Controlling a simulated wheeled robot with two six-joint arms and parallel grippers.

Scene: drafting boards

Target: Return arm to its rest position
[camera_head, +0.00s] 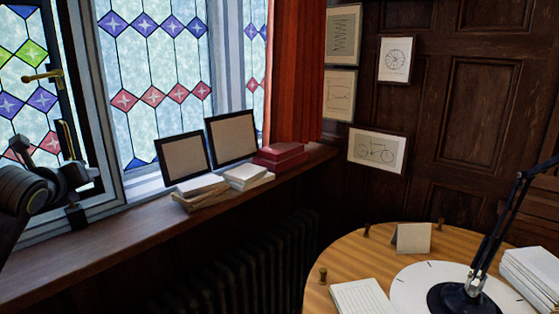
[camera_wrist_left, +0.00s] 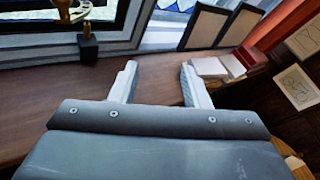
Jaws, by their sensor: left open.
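My left gripper (camera_wrist_left: 158,85) is open in the left wrist view, with its two pale fingers apart and nothing between them. It is above the brown wooden window sill (camera_wrist_left: 150,120). In the head view my dark left arm (camera_head: 32,190) comes in at the left edge, in front of the window and over the sill; I cannot make out its fingers clearly there. My right arm and gripper are not in view.
Two dark frames (camera_head: 183,156) (camera_head: 231,136), stacked books (camera_head: 210,187) and a red box (camera_head: 279,156) stand along the sill. A dark stand (camera_wrist_left: 88,48) is left of the fingers. A round table (camera_head: 340,262) with a black lamp (camera_head: 484,255) is at right.

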